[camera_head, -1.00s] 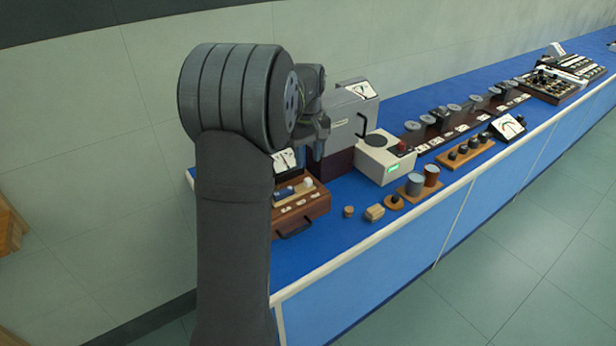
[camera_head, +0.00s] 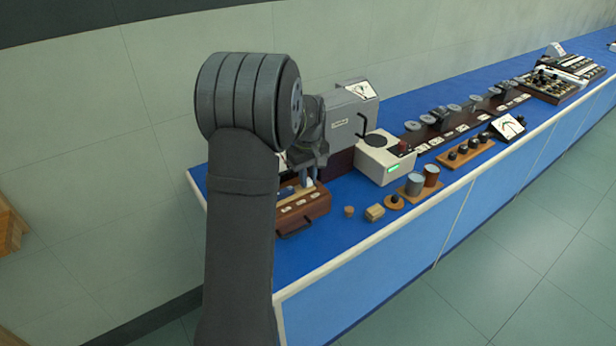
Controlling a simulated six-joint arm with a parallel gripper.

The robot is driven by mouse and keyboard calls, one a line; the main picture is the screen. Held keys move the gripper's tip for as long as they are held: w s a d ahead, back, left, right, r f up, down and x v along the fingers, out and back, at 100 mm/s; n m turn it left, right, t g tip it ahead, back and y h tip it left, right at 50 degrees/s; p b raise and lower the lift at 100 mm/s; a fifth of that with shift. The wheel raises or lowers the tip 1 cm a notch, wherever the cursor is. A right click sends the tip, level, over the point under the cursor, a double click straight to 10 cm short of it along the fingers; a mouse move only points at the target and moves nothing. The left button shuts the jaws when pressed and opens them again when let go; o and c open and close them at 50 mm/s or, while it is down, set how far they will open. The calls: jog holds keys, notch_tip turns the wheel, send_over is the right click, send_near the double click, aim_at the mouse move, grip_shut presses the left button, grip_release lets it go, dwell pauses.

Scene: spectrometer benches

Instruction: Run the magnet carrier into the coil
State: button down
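My gripper (camera_head: 309,176) points down over a brown wooden box (camera_head: 305,212) with a front handle and pale labels, at the near left end of the blue bench. Its fingertips overlap the small parts on the box top. I cannot tell whether the fingers are open or shut, or whether they touch anything. A small blue part (camera_head: 286,191) shows on the box top left of the fingers. I cannot tell for sure which part is the magnet carrier or the coil; both may be on this box, partly hidden by my wrist and arm.
A grey instrument (camera_head: 350,122) with a dark base stands right behind the box. A white device (camera_head: 385,162) with a green display is beside it. A cork (camera_head: 349,211), a small wooden block (camera_head: 375,212) and two cylinders on a wooden base (camera_head: 411,194) stand nearer the front edge.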

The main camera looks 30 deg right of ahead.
jog(key=a, duration=1)
jog(key=c, duration=1.3)
grip_release()
jog(key=shift+a, duration=0.15)
jog(key=shift+d+r, duration=0.2)
jog(key=shift+r, duration=0.3)
notch_tip(320, 180, up, 16)
jog(key=shift+r, duration=0.25)
jog(key=shift+f, duration=0.15)
